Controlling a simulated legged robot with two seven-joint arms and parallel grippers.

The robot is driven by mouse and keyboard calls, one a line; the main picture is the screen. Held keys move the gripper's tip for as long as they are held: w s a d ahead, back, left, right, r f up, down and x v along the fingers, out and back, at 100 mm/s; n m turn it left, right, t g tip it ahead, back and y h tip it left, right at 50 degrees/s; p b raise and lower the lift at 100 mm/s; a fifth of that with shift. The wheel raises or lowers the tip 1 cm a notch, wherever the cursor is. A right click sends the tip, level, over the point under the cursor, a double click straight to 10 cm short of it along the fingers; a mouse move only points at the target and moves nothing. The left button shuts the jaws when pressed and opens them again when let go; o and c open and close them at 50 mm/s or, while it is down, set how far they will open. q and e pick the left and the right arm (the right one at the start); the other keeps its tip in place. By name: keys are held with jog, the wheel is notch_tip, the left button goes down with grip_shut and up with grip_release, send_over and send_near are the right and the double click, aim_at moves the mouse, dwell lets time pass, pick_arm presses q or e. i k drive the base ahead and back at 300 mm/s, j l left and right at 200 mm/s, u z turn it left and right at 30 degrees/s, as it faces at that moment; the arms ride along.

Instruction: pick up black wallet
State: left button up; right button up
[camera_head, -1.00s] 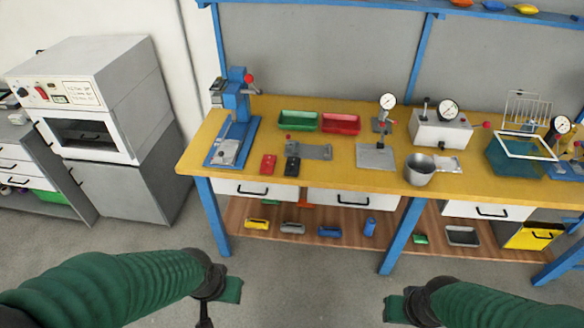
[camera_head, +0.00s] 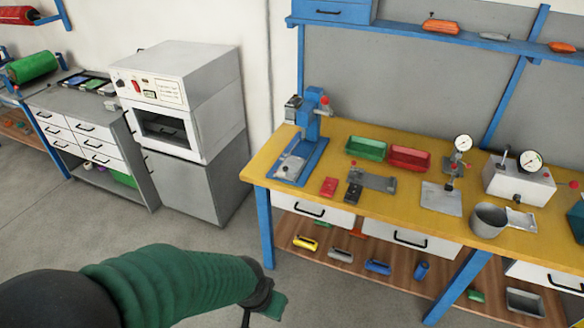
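No thing is plainly a black wallet at this size. A small flat black object (camera_head: 353,193) lies on the yellow workbench (camera_head: 425,213), just right of a flat red object (camera_head: 328,187); I cannot tell if it is the wallet. My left gripper (camera_head: 268,304) is low in the picture, in front of the bench and well apart from these things. Its fingers are too unclear to tell open from shut. My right gripper is out of view.
A blue press (camera_head: 310,135), green bin (camera_head: 366,148) and red bin (camera_head: 409,158) stand on the bench. Left are a white oven (camera_head: 176,95) on a grey cabinet and a grey drawer counter (camera_head: 75,118) with dark trays. Grey floor (camera_head: 60,235) is clear before them.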

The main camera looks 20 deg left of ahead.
aim_at(353, 195)
jog(key=i+j+z, duration=0.45)
jog(key=i+j, duration=0.2)
jog(key=i+j+z, duration=0.45)
jog(key=i+j, duration=0.15)
jog(key=j, duration=0.3)
jog(key=i+j+z, duration=0.25)
jog(key=j, duration=0.2)
